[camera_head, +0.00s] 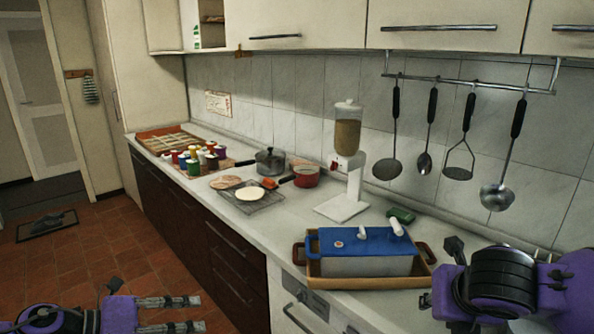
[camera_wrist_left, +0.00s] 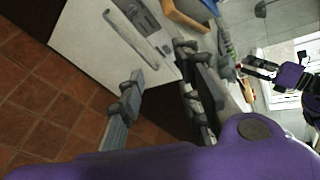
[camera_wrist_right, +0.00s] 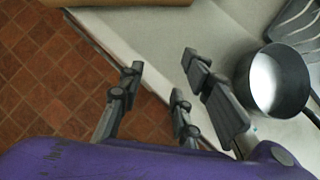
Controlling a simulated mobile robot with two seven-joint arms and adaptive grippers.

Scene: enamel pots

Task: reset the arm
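My left gripper (camera_head: 198,313) is at the bottom left of the head view, over the floor in front of the counter. Its fingers are apart, with nothing between them; they also show apart in the left wrist view (camera_wrist_left: 158,65). My right arm comes in at the lower right of the head view, where its fingers are mostly hidden. In the right wrist view my right gripper (camera_wrist_right: 160,65) has its fingers apart and empty, above the counter's front edge.
The counter (camera_head: 395,315) holds a blue-lidded box (camera_head: 365,262) in a wooden tray (camera_head: 425,283), a dispenser (camera_head: 347,160), a red pot (camera_head: 305,176) and several jars. A dark pan (camera_wrist_right: 290,85) is right of my right gripper. Utensils hang on the wall.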

